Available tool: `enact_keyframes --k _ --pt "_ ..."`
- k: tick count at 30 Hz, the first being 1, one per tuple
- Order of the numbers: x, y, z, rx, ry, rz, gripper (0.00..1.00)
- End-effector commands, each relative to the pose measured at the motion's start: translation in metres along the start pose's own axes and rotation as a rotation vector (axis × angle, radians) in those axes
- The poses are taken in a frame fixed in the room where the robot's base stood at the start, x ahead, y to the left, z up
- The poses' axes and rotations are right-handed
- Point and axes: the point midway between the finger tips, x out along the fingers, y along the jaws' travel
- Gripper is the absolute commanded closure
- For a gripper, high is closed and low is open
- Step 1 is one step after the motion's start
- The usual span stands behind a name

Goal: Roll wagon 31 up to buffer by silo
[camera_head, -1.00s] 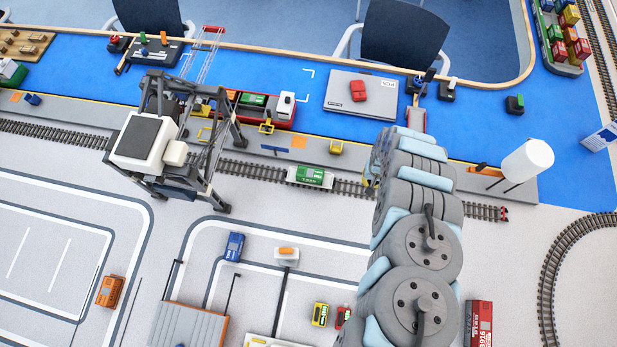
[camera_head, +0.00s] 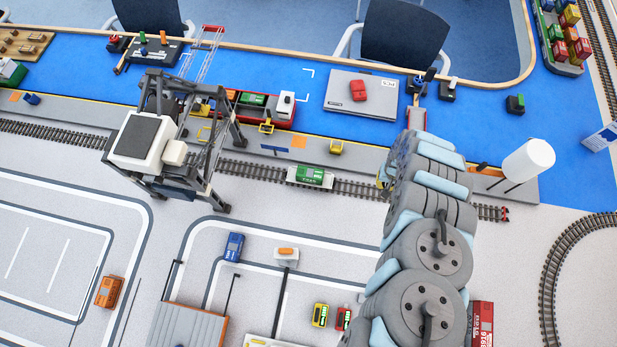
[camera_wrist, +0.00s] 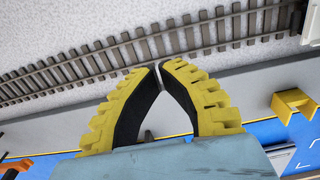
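A small white wagon with a green top (camera_head: 311,176) stands on the straight track; its marking is too small to read. The red buffer (camera_head: 505,214) is at the right end of this track, below the white silo (camera_head: 528,160). My arm covers the track between wagon and buffer. A white end, likely the wagon's (camera_wrist: 312,25), shows at the right edge.
A gantry crane (camera_head: 150,140) straddles the track left of the wagon. A yellow block (camera_head: 336,147) stands on the quay strip behind the track; it also appears in the wrist view (camera_wrist: 293,103). A red container (camera_head: 482,325) lies front right, beside my arm.

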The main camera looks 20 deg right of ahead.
Motion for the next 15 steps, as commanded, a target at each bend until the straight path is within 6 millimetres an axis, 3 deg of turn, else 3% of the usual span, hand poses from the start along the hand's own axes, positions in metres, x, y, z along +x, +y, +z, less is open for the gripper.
enact_keyframes --k 15 --pt "0.0003 0.0051 0.0001 0.001 0.000 0.000 1.00"
